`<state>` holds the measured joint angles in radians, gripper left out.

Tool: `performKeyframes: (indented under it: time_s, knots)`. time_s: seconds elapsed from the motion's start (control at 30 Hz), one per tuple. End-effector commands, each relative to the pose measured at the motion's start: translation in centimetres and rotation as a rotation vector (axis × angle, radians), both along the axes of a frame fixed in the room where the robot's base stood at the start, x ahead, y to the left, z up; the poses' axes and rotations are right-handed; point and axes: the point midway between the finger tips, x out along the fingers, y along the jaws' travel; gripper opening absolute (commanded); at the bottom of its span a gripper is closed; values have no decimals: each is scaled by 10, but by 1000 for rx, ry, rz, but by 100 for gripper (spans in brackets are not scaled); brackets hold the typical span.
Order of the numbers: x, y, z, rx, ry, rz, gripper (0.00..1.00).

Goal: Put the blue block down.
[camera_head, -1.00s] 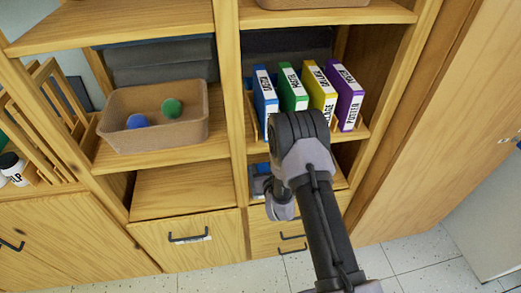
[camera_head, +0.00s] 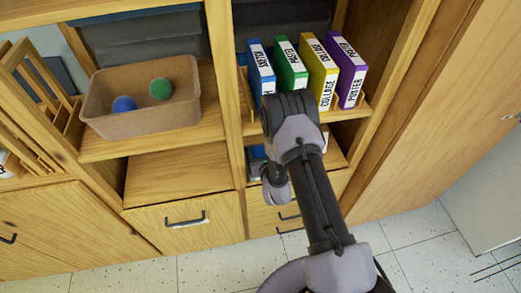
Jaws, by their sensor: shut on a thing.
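My arm reaches into the right bay of the wooden shelf unit, below the row of coloured binders. My gripper (camera_head: 257,168) shows only in part at the left of my wrist, in the lower opening of that bay. It is shut on the blue block (camera_head: 257,152), of which only a small blue patch shows. My arm and gripper hide the rest of the block. I cannot tell whether the block touches the shelf board under it.
Blue, green, yellow and purple binders (camera_head: 290,66) stand just above my wrist. A brown bin (camera_head: 140,122) with a blue and a green ball stands on the left shelf. The shelf (camera_head: 178,176) below it is bare. A vertical divider (camera_head: 226,100) stands close left of my gripper.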

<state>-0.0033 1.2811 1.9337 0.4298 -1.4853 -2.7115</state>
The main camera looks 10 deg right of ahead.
Motion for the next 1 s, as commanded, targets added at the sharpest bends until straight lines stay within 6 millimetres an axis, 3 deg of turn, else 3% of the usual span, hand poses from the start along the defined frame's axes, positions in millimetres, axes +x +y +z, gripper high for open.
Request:
performKeyframes:
  time_s: [0.07,0.1,0.13,0.43,0.53,0.8,1.0]
  knots:
    - [0,0,-1,0,0,0,20]
    - [0,0,-1,0,0,0,61]
    - [0,0,0,0,0,0,67]
    - [0,0,1,0,-1,0,67]
    - [1,0,15,0,-3,0,67]
    - [-74,0,47,0,4,0,67]
    - [-106,0,57,0,2,0,67]
